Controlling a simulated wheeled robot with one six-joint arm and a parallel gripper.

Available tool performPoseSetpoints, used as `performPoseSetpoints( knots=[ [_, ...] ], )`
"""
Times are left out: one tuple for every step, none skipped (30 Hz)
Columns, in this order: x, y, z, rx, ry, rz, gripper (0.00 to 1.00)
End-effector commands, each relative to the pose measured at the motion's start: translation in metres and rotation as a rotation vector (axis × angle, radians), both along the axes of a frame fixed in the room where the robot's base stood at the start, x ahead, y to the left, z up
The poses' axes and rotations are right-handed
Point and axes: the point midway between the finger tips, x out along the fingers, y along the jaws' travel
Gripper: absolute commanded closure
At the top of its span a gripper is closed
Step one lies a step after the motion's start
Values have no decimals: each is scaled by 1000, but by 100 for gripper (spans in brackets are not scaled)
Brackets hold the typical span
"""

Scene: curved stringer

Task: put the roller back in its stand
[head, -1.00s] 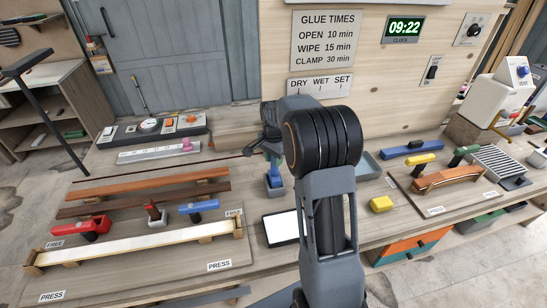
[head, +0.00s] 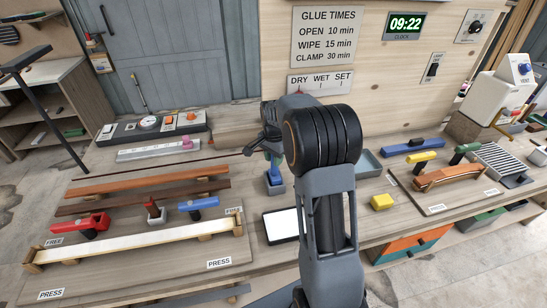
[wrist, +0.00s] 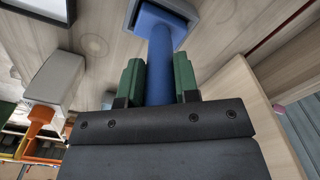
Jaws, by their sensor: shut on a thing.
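The roller (wrist: 160,65) is blue, with a round handle and a wider blue end. My gripper (wrist: 160,82) has green fingers shut on the handle, one on each side, in the wrist view. The wider end lies within the outline of the grey square stand (wrist: 192,10). In the head view the roller (head: 274,176) stands roughly upright at the small grey stand (head: 277,189), below my gripper (head: 274,158). My arm partly covers this area. I cannot tell whether the roller rests on the stand's floor.
A white-faced tablet (head: 281,226) lies in front of the stand. A grey-blue tray (head: 368,163) and a yellow block (head: 382,202) are to the right. Wooden strips and clamps (head: 81,223) fill the left. A wooden panel (head: 400,105) rises behind.

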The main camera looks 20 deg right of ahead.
Motion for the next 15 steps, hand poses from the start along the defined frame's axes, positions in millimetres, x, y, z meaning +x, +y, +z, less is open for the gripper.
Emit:
performPoseSetpoints(
  knots=[
    [0,0,-2,0,0,0,98],
    [0,0,-2,0,0,0,98],
    [0,0,-3,0,0,0,98],
    [0,0,-4,0,0,0,98],
    [0,0,-4,0,0,0,98],
    [0,0,-5,0,0,0,98],
    [0,0,-6,0,0,0,98],
    [0,0,-6,0,0,0,98],
    [0,0,-7,0,0,0,98],
    [0,0,-8,0,0,0,98],
    [0,0,-8,0,0,0,98],
    [0,0,-9,0,0,0,98],
    [0,0,-10,0,0,0,98],
    [0,0,-10,0,0,0,98],
    [0,0,-11,0,0,0,98]
  ],
)
